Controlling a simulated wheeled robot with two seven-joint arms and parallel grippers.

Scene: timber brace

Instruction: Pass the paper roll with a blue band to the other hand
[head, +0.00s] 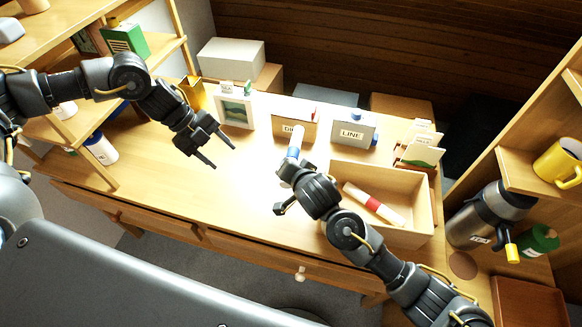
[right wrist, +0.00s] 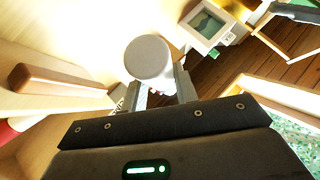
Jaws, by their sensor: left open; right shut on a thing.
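The paper roll with a blue band (head: 294,146) is white and stands out from my right gripper (head: 287,178) in the head view, over the desk near the tray's left side. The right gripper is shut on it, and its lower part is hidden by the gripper. In the right wrist view the roll's round pale end (right wrist: 149,57) shows between the fingers of the right gripper (right wrist: 160,92). My left gripper (head: 221,156) is open and empty over the desk, left of the roll and apart from it, fingers pointing down to the right.
A wooden tray (head: 424,208) on the right holds a roll with a red band (head: 373,204). Labelled boxes (head: 352,133) and a framed picture (head: 235,112) line the desk's back. A flask (head: 487,215) stands at right. The desk (head: 190,187) is clear below the left gripper.

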